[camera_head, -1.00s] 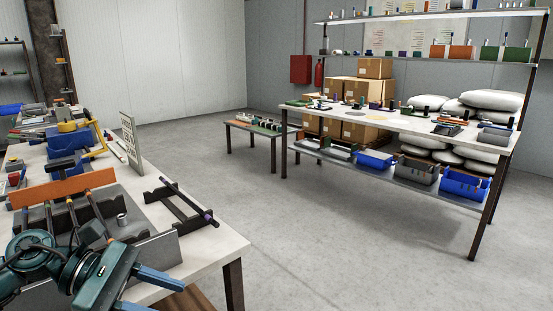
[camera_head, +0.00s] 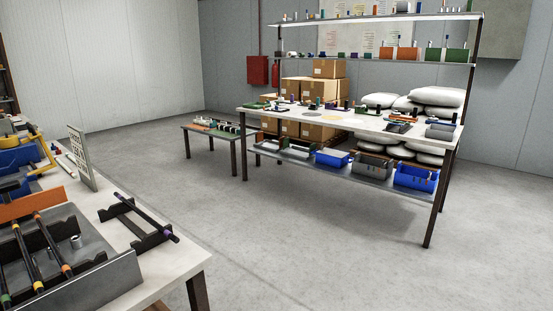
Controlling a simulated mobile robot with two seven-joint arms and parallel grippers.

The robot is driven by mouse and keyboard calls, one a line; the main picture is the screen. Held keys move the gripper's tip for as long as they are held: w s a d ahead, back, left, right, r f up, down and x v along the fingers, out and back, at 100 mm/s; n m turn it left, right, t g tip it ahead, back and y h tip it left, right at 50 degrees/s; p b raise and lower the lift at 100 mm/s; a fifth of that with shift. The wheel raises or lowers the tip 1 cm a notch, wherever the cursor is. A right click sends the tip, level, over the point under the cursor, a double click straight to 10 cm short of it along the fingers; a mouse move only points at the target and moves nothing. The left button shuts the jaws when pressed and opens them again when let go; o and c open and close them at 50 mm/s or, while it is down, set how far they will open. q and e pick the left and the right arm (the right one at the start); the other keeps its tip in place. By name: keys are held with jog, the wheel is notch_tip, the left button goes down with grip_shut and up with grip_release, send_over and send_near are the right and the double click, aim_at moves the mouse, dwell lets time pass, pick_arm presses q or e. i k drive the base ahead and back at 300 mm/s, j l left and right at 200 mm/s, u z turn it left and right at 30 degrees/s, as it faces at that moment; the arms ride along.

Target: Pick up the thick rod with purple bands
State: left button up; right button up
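A dark rod (camera_head: 145,216) lies across a black notched stand (camera_head: 113,212) on the left table. A small purple band shows near its right end. Several other dark rods (camera_head: 23,248) lie in a grey rack (camera_head: 95,288) at the lower left, with green, yellow and orange bands near their lower ends. I cannot tell from here how thick the rod with purple is compared with the others. Neither of my grippers is in view.
A low bench (camera_head: 220,133) and a long workbench (camera_head: 345,122) with bins stand farther back. The grey floor (camera_head: 300,230) between is clear.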

aim_at(167, 233)
jog(key=i+j+u, duration=0.1)
jog(key=j+u, duration=0.25)
jog(key=i+j+u, duration=0.15)
jog(key=u, duration=0.2)
